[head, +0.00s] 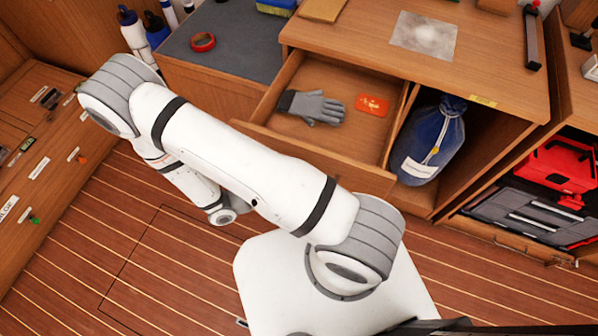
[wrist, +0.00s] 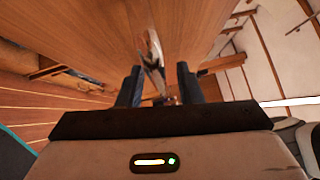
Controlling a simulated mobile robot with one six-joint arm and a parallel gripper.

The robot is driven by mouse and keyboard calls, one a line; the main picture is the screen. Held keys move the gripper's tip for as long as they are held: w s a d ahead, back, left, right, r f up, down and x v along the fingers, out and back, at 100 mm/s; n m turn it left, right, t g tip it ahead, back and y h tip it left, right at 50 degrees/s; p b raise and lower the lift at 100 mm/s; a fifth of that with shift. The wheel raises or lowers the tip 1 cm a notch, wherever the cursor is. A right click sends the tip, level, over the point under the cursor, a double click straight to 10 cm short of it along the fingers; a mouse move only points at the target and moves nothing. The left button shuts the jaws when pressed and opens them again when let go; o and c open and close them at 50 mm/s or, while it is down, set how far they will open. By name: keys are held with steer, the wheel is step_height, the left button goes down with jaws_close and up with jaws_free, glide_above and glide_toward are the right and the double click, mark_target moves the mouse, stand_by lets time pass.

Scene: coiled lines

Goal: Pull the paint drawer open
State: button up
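A wooden drawer (head: 262,140) stands pulled out from the workbench in the head view. A grey glove (head: 314,107) and an orange-red card (head: 371,105) lie in it. Its front is partly hidden by my arm, and I see no label that marks it as the paint drawer. My gripper is hidden behind my arm in the head view. In the wrist view my gripper (wrist: 159,82) has its two dark fingers apart, facing a wooden surface (wrist: 195,35). A shiny metallic piece (wrist: 152,55) shows between and beyond the fingers; I see no clear contact with it.
A blue bag (head: 431,140) sits in the open compartment right of the drawer. A red toolbox (head: 556,168) stands further right. Labelled drawer fronts (head: 45,150) line the left side. A tape roll (head: 202,42) lies on the grey top. The striped floor (head: 140,265) at lower left is clear.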

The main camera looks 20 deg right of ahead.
steer(key=a+f, duration=0.1)
steer(key=a, duration=0.6)
steer(key=shift+s+a+b, duration=0.15)
steer(key=shift+a+b, duration=0.2)
steer(key=shift+b, duration=0.05)
stand_by(0.3)
